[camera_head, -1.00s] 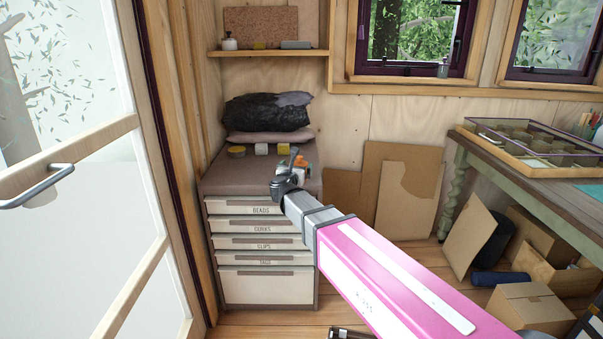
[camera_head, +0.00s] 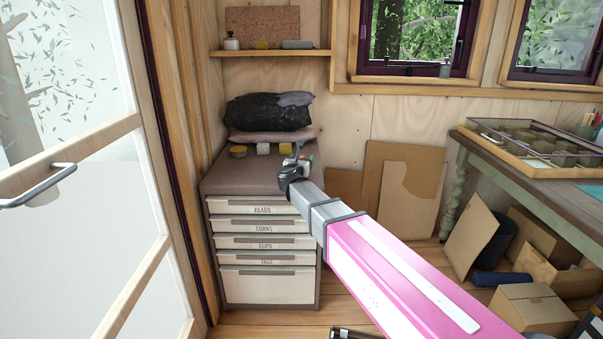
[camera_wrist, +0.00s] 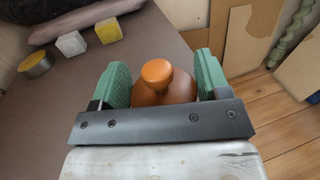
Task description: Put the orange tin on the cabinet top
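The orange tin (camera_wrist: 181,91), with a round orange cap, sits between the two green finger pads of my gripper (camera_wrist: 163,82) in the wrist view. Both pads appear to touch its sides. In the head view my gripper (camera_head: 295,164) is over the right part of the cabinet top (camera_head: 237,178), and the tin is hidden behind it. In the wrist view the tin overlaps the right edge of the cabinet top; whether its base touches the surface is hidden.
A round yellow-lidded tin (camera_wrist: 36,63), a white block (camera_wrist: 71,43) and a yellow block (camera_wrist: 108,31) stand at the back of the top, before a black bag (camera_head: 268,112). The front left of the top is clear. Cardboard sheets (camera_head: 400,187) lean on the wall to the right.

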